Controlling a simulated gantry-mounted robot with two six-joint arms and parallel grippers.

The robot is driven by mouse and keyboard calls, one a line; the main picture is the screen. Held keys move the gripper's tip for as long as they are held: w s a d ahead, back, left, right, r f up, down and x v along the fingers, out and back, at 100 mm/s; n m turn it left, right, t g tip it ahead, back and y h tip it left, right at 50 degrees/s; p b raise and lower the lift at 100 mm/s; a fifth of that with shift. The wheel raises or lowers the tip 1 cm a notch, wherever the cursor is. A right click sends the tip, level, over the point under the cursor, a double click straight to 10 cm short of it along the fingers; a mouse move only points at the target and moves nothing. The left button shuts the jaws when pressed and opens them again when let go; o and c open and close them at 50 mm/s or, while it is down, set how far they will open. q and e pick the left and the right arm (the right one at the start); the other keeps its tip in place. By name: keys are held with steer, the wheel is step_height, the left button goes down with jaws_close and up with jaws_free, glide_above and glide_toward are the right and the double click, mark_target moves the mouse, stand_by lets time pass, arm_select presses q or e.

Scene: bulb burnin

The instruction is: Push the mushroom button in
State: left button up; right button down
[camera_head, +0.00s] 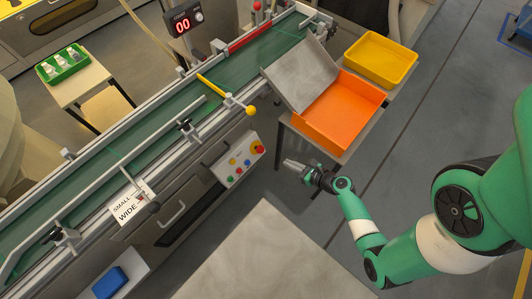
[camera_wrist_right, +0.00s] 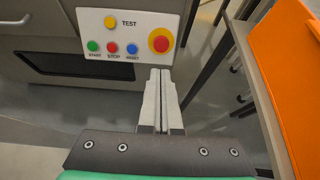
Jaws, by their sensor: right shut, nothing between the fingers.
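The red mushroom button (camera_head: 260,149) sits on a yellow round base at the right end of the white control panel (camera_head: 233,166) on the conveyor's front. In the right wrist view the mushroom button (camera_wrist_right: 161,43) is just beyond my fingertips, on the white panel (camera_wrist_right: 100,57). My right gripper (camera_head: 289,164) is shut and empty, to the right of the button in the head view. In the wrist view the right gripper (camera_wrist_right: 160,73) points at the panel, its tips slightly below the button; a gap seems to remain. My left gripper is in neither view.
Green, red and blue buttons and a yellow TEST button (camera_wrist_right: 110,23) share the panel. A grey table top (camera_head: 262,262) is in front.

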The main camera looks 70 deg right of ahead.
mark_target(262, 151)
steer(key=b+x, duration=0.7)
steer(key=x, duration=0.6)
steer(key=shift+w+d+f, duration=0.15)
steer(key=shift+f, duration=0.1)
steer(key=shift+w+d, duration=0.15)
steer(key=shift+w, duration=0.15)
steer(key=shift+f+b, duration=0.15)
steer(key=shift+b, duration=0.15)
